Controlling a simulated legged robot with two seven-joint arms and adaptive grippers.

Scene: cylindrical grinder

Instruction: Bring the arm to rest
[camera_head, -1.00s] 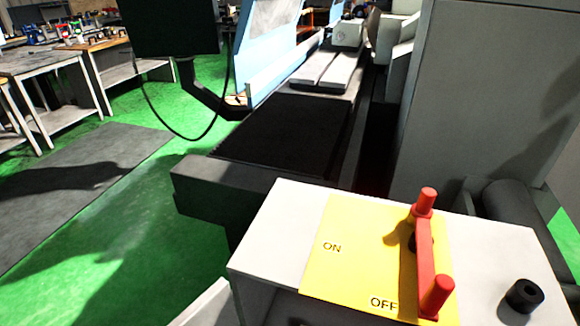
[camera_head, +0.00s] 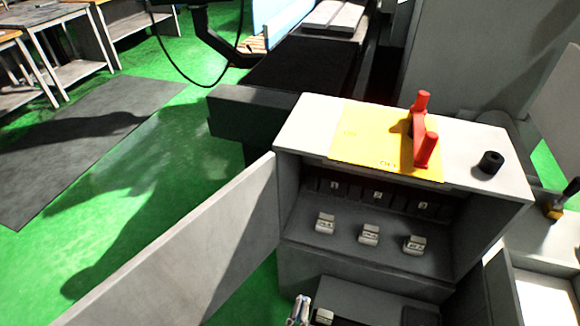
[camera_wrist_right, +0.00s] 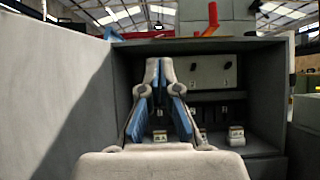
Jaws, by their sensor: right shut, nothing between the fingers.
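My right gripper (camera_head: 301,308) shows only in part at the bottom edge of the head view, below the front of an open grey electrical cabinet (camera_head: 505,205). In the right wrist view its two blue-padded fingers (camera_wrist_right: 162,62) point towards the cabinet's interior. The fingertips are together with nothing between them. My left gripper is in neither view.
The cabinet door (camera_head: 200,250) stands open to the left. Several pale blocks (camera_head: 369,235) sit inside. A red switch handle (camera_head: 421,130) stands on its yellow ON/OFF plate (camera_head: 360,135). Green floor (camera_head: 150,180) lies open at left.

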